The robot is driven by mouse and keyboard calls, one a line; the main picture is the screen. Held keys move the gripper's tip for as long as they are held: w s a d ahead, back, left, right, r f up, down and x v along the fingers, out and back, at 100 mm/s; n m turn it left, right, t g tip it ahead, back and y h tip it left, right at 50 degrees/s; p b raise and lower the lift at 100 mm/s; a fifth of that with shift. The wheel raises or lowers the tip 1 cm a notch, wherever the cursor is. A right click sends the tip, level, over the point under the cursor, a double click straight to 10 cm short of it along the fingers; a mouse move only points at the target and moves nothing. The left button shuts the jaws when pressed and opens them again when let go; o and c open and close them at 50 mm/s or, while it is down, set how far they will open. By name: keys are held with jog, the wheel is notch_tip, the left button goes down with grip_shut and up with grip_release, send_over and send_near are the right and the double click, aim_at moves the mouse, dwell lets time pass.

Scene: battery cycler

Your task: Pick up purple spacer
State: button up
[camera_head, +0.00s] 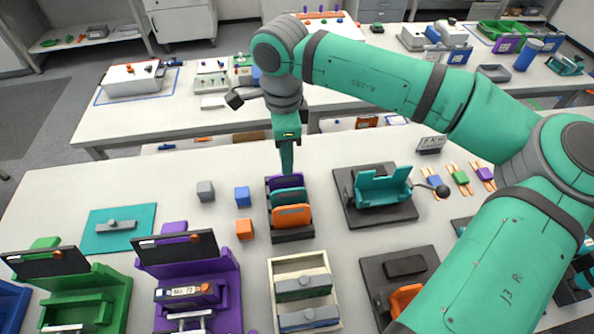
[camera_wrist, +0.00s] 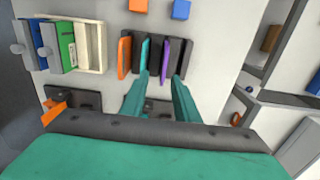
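The purple spacer (camera_head: 283,181) stands upright in the back of a dark rack (camera_head: 292,235), behind a teal spacer (camera_head: 288,195) and an orange spacer (camera_head: 291,214). In the wrist view the purple spacer (camera_wrist: 166,52) is a thin upright edge beside the teal one (camera_wrist: 144,56), with the orange one (camera_wrist: 124,56) to the left. My gripper (camera_head: 286,172) points down at the rack's back end. In the wrist view my gripper (camera_wrist: 161,76) is open, with its fingertips apart on either side of the purple spacer's line. Contact cannot be told.
A grey cube (camera_head: 205,191), a blue cube (camera_head: 242,196) and an orange cube (camera_head: 244,229) sit left of the rack. A teal fixture (camera_head: 382,187) stands to its right. A cream tray (camera_head: 272,310) with battery-like blocks lies in front.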

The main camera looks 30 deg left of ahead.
send_over(286, 180)
jog(key=f, duration=0.4)
jog(key=shift+w+d+f, duration=0.2)
jog(key=shift+d+f, duration=0.05)
jog(key=shift+a+f, duration=0.15)
jog(key=shift+f, duration=1.4)
jog(key=shift+a+f, duration=0.15)
jog(key=shift+f, duration=1.4)
grip_shut()
